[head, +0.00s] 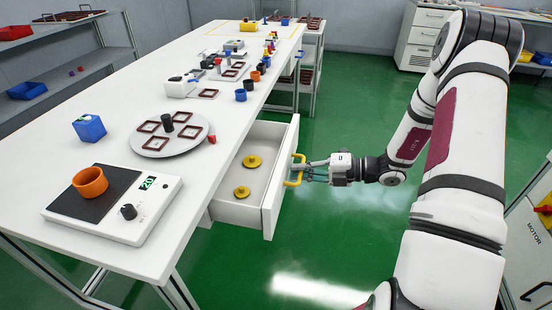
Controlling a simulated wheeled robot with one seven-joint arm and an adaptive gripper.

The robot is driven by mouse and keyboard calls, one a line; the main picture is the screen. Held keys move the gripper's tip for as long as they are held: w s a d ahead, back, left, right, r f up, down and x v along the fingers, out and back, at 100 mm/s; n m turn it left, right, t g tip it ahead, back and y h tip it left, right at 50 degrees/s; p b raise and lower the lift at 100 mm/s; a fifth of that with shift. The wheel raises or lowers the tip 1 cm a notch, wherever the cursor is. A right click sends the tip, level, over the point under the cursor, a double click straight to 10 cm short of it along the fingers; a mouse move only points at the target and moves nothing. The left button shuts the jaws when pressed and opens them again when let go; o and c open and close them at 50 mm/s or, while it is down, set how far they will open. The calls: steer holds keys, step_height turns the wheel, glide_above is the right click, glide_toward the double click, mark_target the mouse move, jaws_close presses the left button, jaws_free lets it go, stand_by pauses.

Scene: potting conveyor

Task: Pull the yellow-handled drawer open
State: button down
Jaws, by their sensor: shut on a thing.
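The white drawer (269,210) under the long white table is pulled out to the right. Its yellow handle (295,172) is on the front panel. Inside lie two yellow round pieces (252,161), with the second one (242,191) nearer me. My gripper (306,171) reaches in from the right and is shut on the yellow handle. The fingertips are small in the head view and partly merge with the handle.
Green floor (340,240) is clear right of the drawer. A white cabinet (424,35) stands at the back.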

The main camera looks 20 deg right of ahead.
steer(key=f+p+v, duration=0.2)
steer(key=v, duration=1)
steer(key=shift+s+d+f, duration=0.3)
steer(key=shift+d, duration=0.05)
steer(key=c, duration=1.7)
jaws_free()
steer(key=v, duration=1.2)
